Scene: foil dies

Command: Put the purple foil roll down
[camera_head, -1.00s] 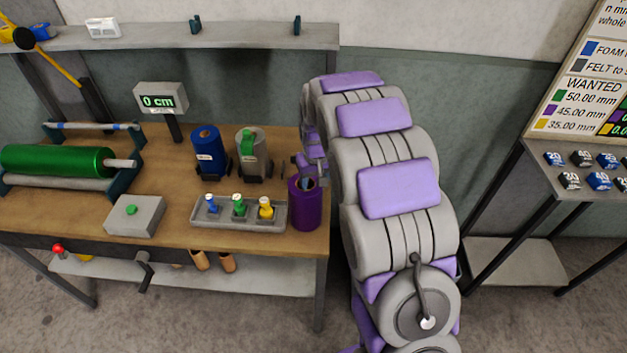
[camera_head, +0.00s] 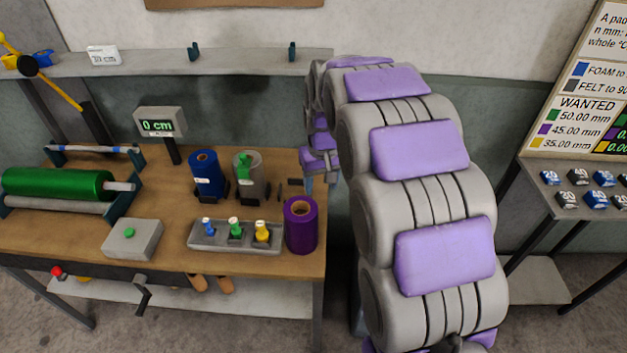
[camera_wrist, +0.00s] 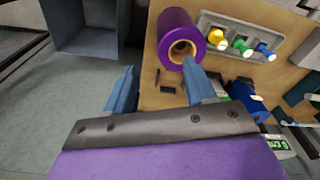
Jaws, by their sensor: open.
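The purple foil roll (camera_head: 301,226) stands upright on the wooden bench at its right front corner, beside the grey tray of coloured pegs. In the wrist view the purple foil roll (camera_wrist: 179,40) shows its open core end, beyond my gripper's fingers. My gripper (camera_wrist: 164,88) is open, with its two blue fingers apart and nothing between them. In the head view my gripper (camera_head: 321,178) is above and behind the roll, partly hidden by my arm, and apart from the roll.
A grey tray (camera_head: 212,240) with blue, green and yellow pegs sits left of the roll. Behind are a blue roll (camera_head: 205,174) and a grey roll (camera_head: 247,181) on holders. A green roll (camera_head: 60,184) lies in a stand at left. The bench (camera_head: 178,222) ends just right of the purple roll.

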